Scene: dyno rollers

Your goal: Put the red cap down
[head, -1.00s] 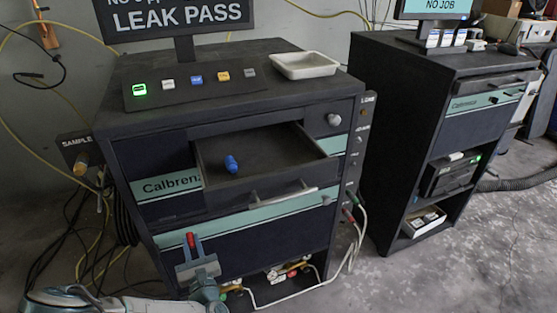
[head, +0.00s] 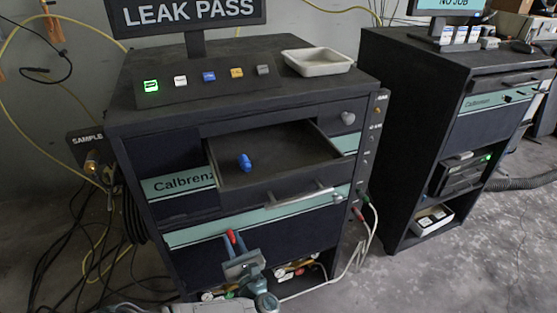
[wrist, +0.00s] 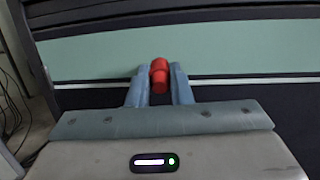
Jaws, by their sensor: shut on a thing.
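The red cap (wrist: 159,75) is held between the two fingertips of my gripper (wrist: 159,88) in the wrist view. In the head view the red cap (head: 231,237) shows at the tip of my gripper (head: 235,244), in front of the cabinet's lower front, below the open drawer. My gripper is shut on the cap, and the fingers hide its sides. A blue cap (head: 245,162) stands inside the open drawer (head: 290,150), toward its left. A shallow white tray (head: 317,62) sits on the cabinet top at the back right.
The cabinet top has a button panel (head: 205,82) with a lit green button, and a screen (head: 185,12) reading LEAK PASS. The drawer front and handle (head: 300,197) jut out above my gripper. A second cabinet (head: 430,110) stands to the right. Hoses and cables hang at the left.

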